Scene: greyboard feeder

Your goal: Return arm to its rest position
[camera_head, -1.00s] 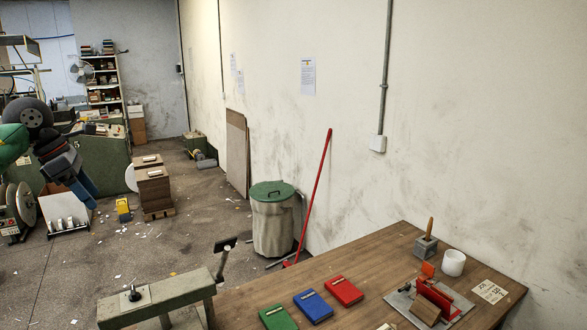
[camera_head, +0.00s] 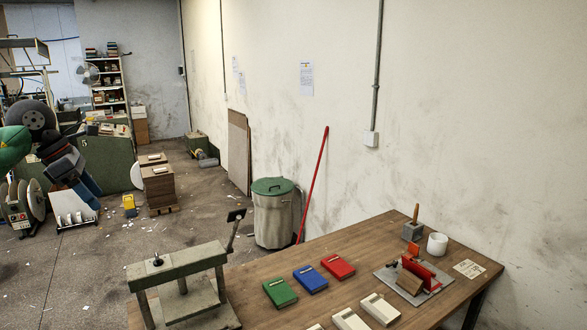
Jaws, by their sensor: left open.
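My left arm comes in at the left edge. Its dark gripper with blue fingers (camera_head: 88,190) hangs in the air, pointing down and to the right. It is open, and I see nothing held in it. It is far to the left of the wooden table (camera_head: 365,240) and apart from everything on it. The floor and a small white rack (camera_head: 73,212) show beyond it. My right gripper is not in view.
The table carries green (camera_head: 280,292), blue (camera_head: 310,278) and red (camera_head: 338,266) boxes, white boxes (camera_head: 380,309), a red-clamped fixture (camera_head: 416,275) and a white cup (camera_head: 437,243). A grey press (camera_head: 178,264) stands at its left. A lidded bin (camera_head: 273,215) stands behind.

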